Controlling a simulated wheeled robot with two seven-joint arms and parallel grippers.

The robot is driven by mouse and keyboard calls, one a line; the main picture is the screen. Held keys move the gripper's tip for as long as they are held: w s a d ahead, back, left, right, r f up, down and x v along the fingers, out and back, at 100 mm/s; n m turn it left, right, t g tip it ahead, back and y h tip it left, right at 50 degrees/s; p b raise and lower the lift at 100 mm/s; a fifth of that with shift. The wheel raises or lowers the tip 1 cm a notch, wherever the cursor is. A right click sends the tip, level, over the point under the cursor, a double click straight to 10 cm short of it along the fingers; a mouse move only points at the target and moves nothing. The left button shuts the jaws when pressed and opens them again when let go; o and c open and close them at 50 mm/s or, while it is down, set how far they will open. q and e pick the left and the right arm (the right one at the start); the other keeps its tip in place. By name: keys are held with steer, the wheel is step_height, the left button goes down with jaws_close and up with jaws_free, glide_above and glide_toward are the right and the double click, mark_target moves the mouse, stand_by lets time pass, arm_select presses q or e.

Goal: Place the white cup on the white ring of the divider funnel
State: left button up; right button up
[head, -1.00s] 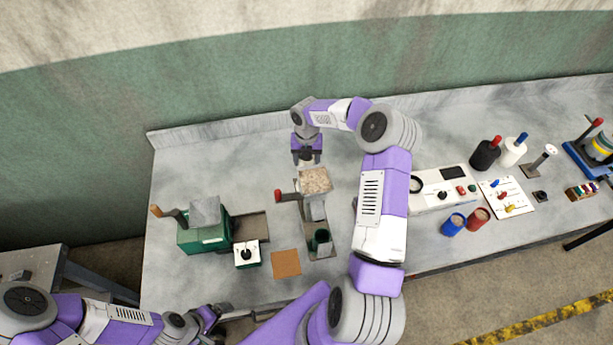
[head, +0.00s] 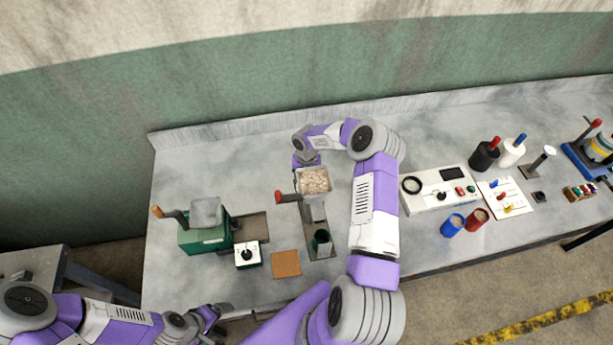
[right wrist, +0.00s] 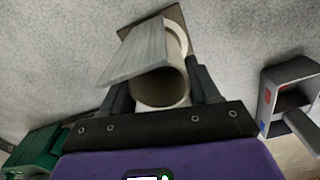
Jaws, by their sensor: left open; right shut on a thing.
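In the right wrist view, my right gripper (right wrist: 160,85) is shut on the white cup (right wrist: 163,103), whose brownish hollow mouth faces the camera. A pale curved rim (right wrist: 178,38) beyond it looks like the white ring; a slanted grey panel partly covers this spot, and I cannot tell whether cup and ring touch. In the head view, an open box of pale grain (head: 314,181) tops what looks like the divider, with a red-ended lever (head: 284,196). My right gripper and the cup are hidden there behind the box. My left gripper (head: 210,317) is open and empty at the bench's front edge.
A green machine (head: 203,238) with a crank, a small white box (head: 247,254) and a brown square mat (head: 286,263) stand left and in front. A white control box (head: 438,190) is at right.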

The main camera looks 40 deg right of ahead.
steer(key=shift+f, duration=0.2)
steer(key=o, duration=1.2)
steer(key=shift+c, duration=0.2)
steer(key=shift+r, duration=0.15)
steer(key=shift+r, duration=0.15)
step_height(320, 180, up, 12)
steer(key=shift+b, duration=0.35)
